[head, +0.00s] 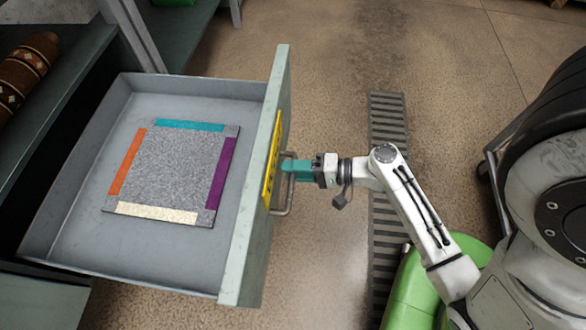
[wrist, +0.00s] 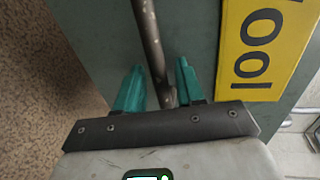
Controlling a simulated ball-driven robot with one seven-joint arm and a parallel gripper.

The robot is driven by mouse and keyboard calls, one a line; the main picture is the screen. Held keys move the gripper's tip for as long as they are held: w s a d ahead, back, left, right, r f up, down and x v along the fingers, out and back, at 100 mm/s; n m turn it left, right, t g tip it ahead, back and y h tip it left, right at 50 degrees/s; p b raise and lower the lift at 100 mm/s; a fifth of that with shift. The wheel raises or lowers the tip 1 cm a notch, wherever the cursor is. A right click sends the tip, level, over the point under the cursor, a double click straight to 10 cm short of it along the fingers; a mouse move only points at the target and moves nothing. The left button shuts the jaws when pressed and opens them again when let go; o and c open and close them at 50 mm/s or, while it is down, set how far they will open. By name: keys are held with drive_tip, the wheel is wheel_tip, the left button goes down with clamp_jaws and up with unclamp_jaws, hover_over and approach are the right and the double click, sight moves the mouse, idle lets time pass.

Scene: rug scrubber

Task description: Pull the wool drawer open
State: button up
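The wool drawer (head: 262,200) stands pulled well out of its cabinet. It has a pale green front, a yellow label (head: 271,160) and a metal bar handle (head: 288,205). The wrist view shows the label (wrist: 262,45) with "ool" readable. My gripper (head: 291,166) is at the handle, its teal fingers pointing at the drawer front. In the wrist view the handle bar (wrist: 150,40) runs between the fingers of my gripper (wrist: 160,70). The fingers are apart, with a gap showing between the bar and the right finger.
A grey square mat (head: 170,165) with orange, teal, purple and cream edge strips lies in the drawer. A patterned roll (head: 25,75) sits at the left. A dark floor grate (head: 386,220) and a green rounded object (head: 408,290) are near my arm. Open floor lies beyond.

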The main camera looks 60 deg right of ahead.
drive_tip(key=p+v, duration=0.2)
drive_tip(key=v, duration=0.8)
drive_tip(key=shift+s, duration=0.1)
drive_tip(key=w+a+f+n+g+y, duration=0.1)
drive_tip(key=a+f+n+g, duration=0.2)
drive_tip(key=a+n+g, duration=0.25)
drive_tip(key=w+a+f+n+g, duration=0.1)
drive_tip(key=a+f+n+g, duration=0.2)
drive_tip(key=a+n+g, duration=0.25)
wheel_tip(320, 180, up, 35)
drive_tip(key=n+g+h+p, duration=0.2)
drive_tip(key=h+p, duration=0.4)
drive_tip(key=p, duration=2.3)
drive_tip(key=shift+w+d+n+g, duration=0.35)
drive_tip(key=shift+d+n+g, duration=0.05)
drive_tip(key=shift+d+n, duration=0.1)
drive_tip(key=shift+s+f, duration=0.1)
